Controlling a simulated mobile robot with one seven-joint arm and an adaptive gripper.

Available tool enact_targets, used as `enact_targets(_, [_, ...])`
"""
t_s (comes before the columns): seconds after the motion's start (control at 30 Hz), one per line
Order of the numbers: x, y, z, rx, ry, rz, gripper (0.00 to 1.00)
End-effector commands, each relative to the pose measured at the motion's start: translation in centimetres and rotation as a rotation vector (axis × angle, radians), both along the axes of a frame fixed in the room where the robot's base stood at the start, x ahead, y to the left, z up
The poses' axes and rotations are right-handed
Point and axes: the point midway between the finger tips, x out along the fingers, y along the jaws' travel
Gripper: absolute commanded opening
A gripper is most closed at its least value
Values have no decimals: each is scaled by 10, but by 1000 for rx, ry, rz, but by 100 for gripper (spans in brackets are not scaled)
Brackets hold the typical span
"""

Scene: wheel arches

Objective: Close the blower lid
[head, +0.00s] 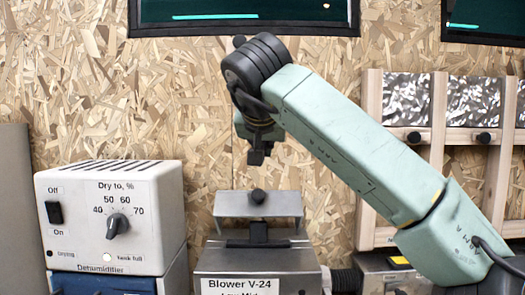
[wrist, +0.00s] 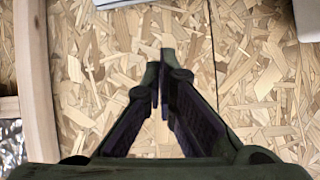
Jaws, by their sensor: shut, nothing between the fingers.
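The blower (head: 215,262), a grey metal box labelled "Blower V-24", stands at the bottom middle of the head view. Its grey lid (head: 232,204) is raised above the body, with a black knob (head: 258,196) on it. A dark part (head: 258,234) shows in the gap under the lid. My gripper (head: 256,158) points down above the lid, apart from the knob in the picture; its depth relative to the lid is hard to tell. Its fingers are together and empty, also in the wrist view (wrist: 161,75). The blower does not clearly show in the wrist view.
A white dehumidifier (head: 150,215) on a blue base stands left of the blower. A wooden rack (head: 372,160) with foil panels is at the right. A black hose (head: 346,279) lies right of the blower. The chipboard wall (head: 80,100) is behind, with dark screens above.

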Motion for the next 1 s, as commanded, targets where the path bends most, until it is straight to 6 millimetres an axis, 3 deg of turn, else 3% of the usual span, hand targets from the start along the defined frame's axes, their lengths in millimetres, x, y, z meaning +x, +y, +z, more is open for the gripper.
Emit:
enact_targets(0.33, [65, -2, -39, 5, 4, 4, 0])
enact_targets(0.6, [39, 3, -60, 2, 0, 6, 0])
enact_targets(1.0, [33, 4, -65, 3, 0, 3, 0])
